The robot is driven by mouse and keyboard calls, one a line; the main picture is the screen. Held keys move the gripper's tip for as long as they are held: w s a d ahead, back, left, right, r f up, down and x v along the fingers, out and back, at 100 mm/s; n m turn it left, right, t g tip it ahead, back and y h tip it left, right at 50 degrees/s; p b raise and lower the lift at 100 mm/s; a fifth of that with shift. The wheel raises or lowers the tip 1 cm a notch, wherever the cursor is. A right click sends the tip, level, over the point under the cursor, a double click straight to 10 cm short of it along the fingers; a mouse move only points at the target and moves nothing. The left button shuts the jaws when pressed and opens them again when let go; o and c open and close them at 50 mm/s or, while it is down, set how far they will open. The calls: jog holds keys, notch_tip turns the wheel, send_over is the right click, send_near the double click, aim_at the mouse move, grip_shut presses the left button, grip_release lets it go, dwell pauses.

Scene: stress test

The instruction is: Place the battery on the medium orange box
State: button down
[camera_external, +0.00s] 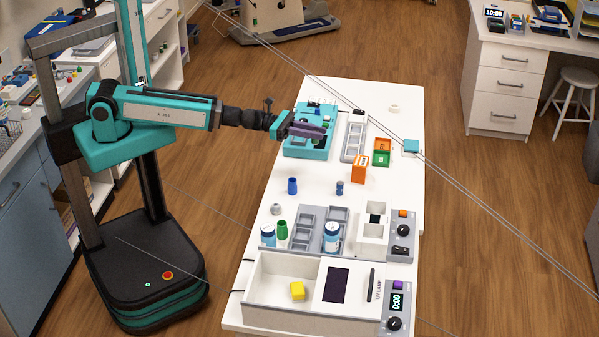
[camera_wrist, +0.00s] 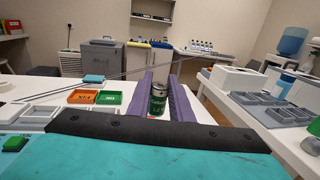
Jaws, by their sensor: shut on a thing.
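My gripper (camera_external: 310,131) has purple fingers and is above the teal board at the far left of the white table. In the wrist view, my gripper (camera_wrist: 160,78) is shut on a dark green and black battery (camera_wrist: 158,98), held upright between the fingers. The battery cannot be made out in the external view. An orange box (camera_external: 360,168) with white markings stands on the table, to the right of and nearer than my gripper. I cannot make it out in the wrist view.
The teal board (camera_external: 297,150) lies under my gripper. Blue cylinders (camera_external: 292,186) and grey trays (camera_external: 306,221) stand nearer. Table around the orange box is partly clear.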

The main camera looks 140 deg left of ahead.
jog(key=shift+w+d+b, duration=0.25)
jog(key=shift+w+b, duration=0.25)
jog(key=shift+b, duration=0.1)
jog(key=shift+a, duration=0.1)
jog(key=p, duration=0.4)
send_over(361, 161)
jog(key=shift+f, duration=0.75)
dwell(0.4)
jog(key=shift+f+p, duration=0.75)
jog(key=shift+f, duration=1)
jog(key=shift+f, duration=0.2)
